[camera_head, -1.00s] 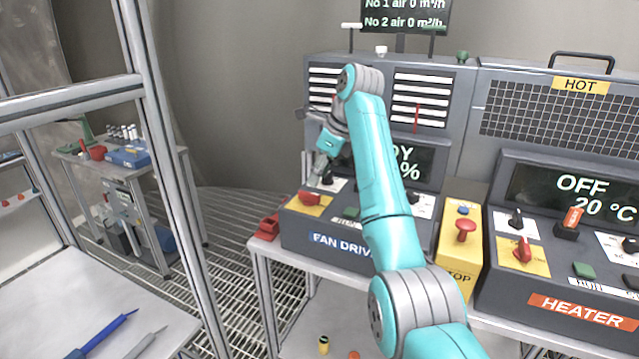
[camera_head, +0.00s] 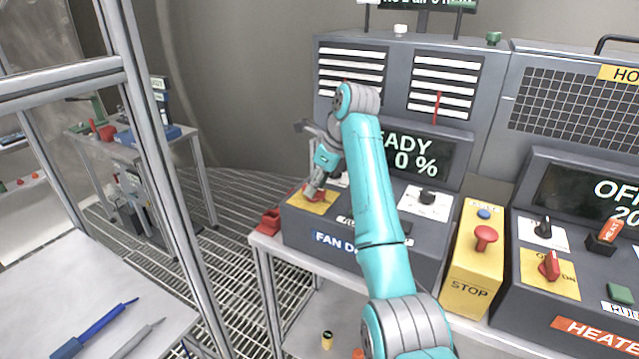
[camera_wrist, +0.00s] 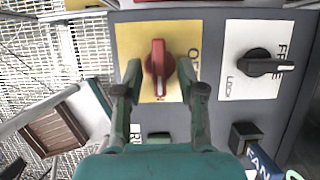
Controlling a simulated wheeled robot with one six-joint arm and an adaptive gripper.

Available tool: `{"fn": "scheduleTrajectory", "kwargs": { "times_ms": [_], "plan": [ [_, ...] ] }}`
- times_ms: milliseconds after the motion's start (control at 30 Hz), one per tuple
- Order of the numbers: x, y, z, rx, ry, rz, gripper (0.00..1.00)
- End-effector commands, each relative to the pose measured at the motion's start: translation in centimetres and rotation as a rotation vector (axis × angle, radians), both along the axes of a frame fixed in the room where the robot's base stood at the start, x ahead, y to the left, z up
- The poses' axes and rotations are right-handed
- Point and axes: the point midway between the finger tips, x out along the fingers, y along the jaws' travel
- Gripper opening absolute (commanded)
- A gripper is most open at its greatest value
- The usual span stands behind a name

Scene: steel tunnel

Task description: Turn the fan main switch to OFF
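The fan main switch is a red knob (camera_wrist: 158,62) on a yellow plate (camera_wrist: 188,25) at the left of the FAN DRIVE panel. Its grip runs up and down in the wrist view, with a white mark at the lower end. Letters beginning "OF" show to its right; a label below it is partly hidden. My gripper (camera_wrist: 159,72) is open, one finger on each side of the knob; whether they touch it I cannot tell. In the head view my gripper (camera_head: 312,190) is down at the yellow plate (camera_head: 322,206) and partly covers the knob.
A black selector knob (camera_wrist: 262,66) on a white plate sits right of the switch. The fan screen (camera_head: 420,158) reads READY and 0 %. A yellow STOP box (camera_head: 470,275) stands between the fan panel and the heater panel (camera_head: 580,300). A metal frame post (camera_head: 165,170) rises at left.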

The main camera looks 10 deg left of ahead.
Motion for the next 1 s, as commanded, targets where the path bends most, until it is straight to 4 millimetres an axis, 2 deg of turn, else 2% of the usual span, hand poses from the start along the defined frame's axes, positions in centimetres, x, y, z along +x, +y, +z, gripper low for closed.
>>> {"fn": "scheduleTrajectory", "kwargs": {
  "times_ms": [133,433,467,600,1000],
  "plan": [
    [-0.28,0.62,-0.81,0.000,0.000,0.000,0.40],
    [-0.31,0.70,-0.97,0.000,0.000,-0.001,0.40],
    [-0.30,0.69,-0.96,0.000,0.000,-0.001,0.35],
    [-0.30,0.69,-0.96,0.000,0.000,-0.001,0.00],
    [-0.26,0.64,-0.99,0.000,0.001,0.027,0.00]
  ]
}}
